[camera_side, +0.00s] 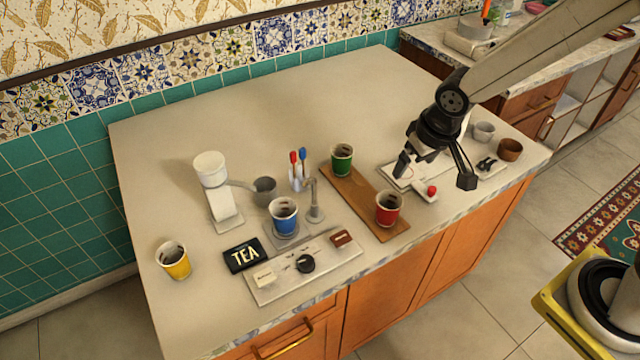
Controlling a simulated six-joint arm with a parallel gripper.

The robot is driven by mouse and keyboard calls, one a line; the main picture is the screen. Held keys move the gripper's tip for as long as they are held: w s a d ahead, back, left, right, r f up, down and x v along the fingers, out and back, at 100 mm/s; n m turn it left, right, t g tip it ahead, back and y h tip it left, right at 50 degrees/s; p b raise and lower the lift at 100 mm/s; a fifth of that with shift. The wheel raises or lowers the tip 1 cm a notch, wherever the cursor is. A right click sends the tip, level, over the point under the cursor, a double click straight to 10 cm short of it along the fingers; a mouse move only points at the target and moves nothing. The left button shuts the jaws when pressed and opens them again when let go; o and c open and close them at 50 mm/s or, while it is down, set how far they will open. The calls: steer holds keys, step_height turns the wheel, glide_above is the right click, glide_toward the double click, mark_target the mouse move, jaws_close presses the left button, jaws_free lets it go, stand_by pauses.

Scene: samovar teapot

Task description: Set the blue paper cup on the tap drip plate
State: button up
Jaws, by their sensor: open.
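The blue paper cup (284,217) stands upright under the tap (314,202). It appears to rest on the grey drip plate (283,244), whose edges show around its base. Dark contents show inside the cup. My gripper (434,174) is open and empty, well to the right of the cup, over a white board (400,179) with a red-knobbed part (431,191).
A green cup (342,159) and a red cup (388,208) stand on a wooden board (354,192). A yellow cup (173,260) is at the left. A white dispenser (214,182), TEA sign (245,255) and panel (335,262) surround the plate. The counter's back is clear.

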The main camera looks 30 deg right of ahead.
steer(key=s+d, duration=0.5)
steer(key=s, duration=0.3)
steer(key=shift+s+d+r, duration=0.15)
steer(key=shift+d+r, duration=0.05)
steer(key=shift+d, duration=0.2)
